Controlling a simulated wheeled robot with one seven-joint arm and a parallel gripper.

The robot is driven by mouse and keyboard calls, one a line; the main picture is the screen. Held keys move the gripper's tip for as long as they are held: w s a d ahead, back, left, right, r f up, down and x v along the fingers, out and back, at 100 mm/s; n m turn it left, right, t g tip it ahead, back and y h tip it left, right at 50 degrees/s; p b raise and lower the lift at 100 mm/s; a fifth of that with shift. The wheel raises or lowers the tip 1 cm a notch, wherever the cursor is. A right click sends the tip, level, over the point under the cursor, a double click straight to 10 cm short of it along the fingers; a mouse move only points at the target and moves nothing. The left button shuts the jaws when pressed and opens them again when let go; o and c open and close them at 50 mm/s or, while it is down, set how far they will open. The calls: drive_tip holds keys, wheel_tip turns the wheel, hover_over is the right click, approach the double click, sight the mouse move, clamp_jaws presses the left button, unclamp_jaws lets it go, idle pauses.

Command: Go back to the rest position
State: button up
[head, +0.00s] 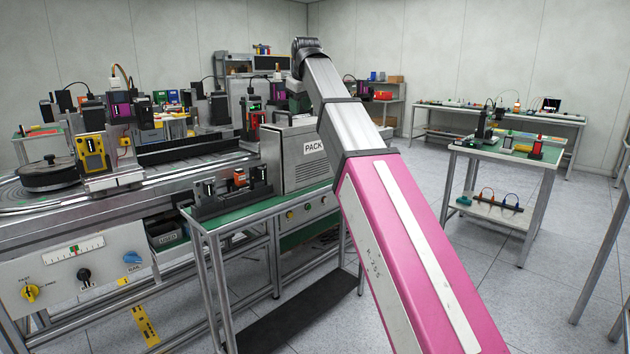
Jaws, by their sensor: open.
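My arm rises from the bottom right of the head view, with a pink lower link and a grey upper link. It ends in a dark joint near the top middle. Beyond that joint the arm seems to turn away and down behind its own link. My gripper cannot be made out there, and neither can anything it may hold.
A green-topped bench (222,217) stands close on the left, before a machine with a grey PACK box (297,158) and a round turntable (48,176). A small green-topped table (487,146) stands right, a long bench (540,115) behind it. Open floor (425,180) lies between.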

drive_tip(key=s+d+f+m+g, duration=0.1)
drive_tip(key=d+f, duration=0.3)
drive_tip(key=f, duration=0.8)
drive_tip(key=s+d+f+m+h, duration=0.15)
drive_tip(key=d+f, duration=0.25)
drive_tip(key=f, duration=0.8)
drive_tip(key=s+d+f+m+g+y, duration=0.15)
drive_tip(key=d+f, duration=0.25)
drive_tip(key=f, duration=0.8)
drive_tip(key=s+d+f+m, duration=0.1)
drive_tip(key=s+d+f, duration=0.3)
drive_tip(key=s+f, duration=0.2)
drive_tip(key=s+d+f+m+g+h, duration=0.1)
drive_tip(key=s+d+f+m, duration=0.1)
drive_tip(key=s+f, duration=0.4)
drive_tip(key=s+d+f+m+g, duration=0.1)
drive_tip(key=s+d+f, duration=0.4)
drive_tip(key=f, duration=0.9)
drive_tip(key=shift+s+d+f+m, duration=0.15)
drive_tip(key=shift+s+d+m, duration=0.15)
drive_tip(key=shift+s, duration=0.2)
